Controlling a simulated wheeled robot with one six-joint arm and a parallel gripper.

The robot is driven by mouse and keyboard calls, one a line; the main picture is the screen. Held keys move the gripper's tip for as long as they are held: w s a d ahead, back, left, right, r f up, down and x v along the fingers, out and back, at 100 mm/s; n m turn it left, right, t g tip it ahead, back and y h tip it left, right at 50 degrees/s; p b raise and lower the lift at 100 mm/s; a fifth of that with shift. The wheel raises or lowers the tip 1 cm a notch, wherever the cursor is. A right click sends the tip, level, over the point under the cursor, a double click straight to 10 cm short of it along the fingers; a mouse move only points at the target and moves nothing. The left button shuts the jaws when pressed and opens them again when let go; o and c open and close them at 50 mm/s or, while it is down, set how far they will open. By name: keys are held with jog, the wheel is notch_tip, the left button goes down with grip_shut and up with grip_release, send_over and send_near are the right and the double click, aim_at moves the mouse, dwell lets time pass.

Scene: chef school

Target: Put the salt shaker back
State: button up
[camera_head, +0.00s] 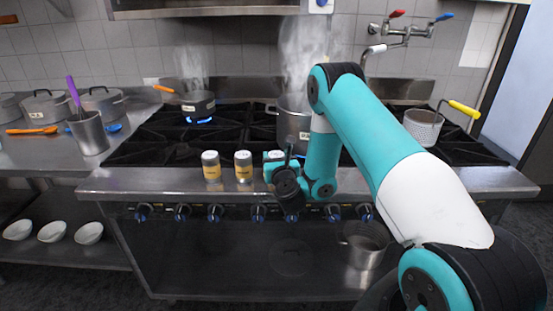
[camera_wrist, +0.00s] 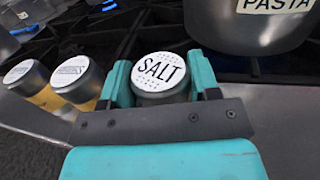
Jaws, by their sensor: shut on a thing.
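The salt shaker (camera_wrist: 160,75) has a white lid marked SALT and sits between the teal fingers of my gripper (camera_wrist: 162,85) in the wrist view. My gripper is shut on it. In the head view my gripper (camera_head: 276,160) is at the stove's front ledge, right of two other shakers, and my wrist hides most of the salt shaker. The shaker looks upright. I cannot tell whether its base touches the ledge.
Two yellow-labelled shakers (camera_head: 211,166) (camera_head: 243,166) stand on the steel ledge (camera_head: 130,180) to the left. A steaming pot marked PASTA (camera_wrist: 250,25) stands behind. A small pot (camera_head: 198,104) sits over a blue flame.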

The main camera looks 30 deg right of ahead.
jog(key=o, duration=1)
jog(key=shift+o, duration=0.2)
